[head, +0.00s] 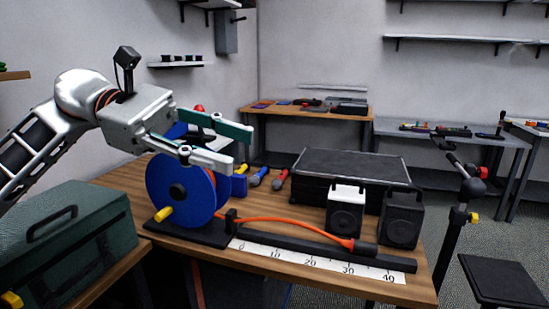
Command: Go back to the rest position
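My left gripper (240,149) comes in from the left and is in the air above the workbench. Its two teal-tipped fingers are apart and I see nothing between them. It is over a blue cable reel (172,187), whose top it partly hides; I cannot tell the exact gap. An orange cable (290,225) runs from the reel to the right through a black guide, over a white ruler strip (300,258), and ends at a black plug (364,247). My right gripper is not in view.
A green toolbox (66,245) stands at the front left. A black case (348,172) and two speaker-like boxes, one white-topped (345,211) and one black (401,218), stand on the right of the workbench (425,285). Screwdriver-like tools (259,176) lie behind the reel. A black stand (452,235) rises at the right.

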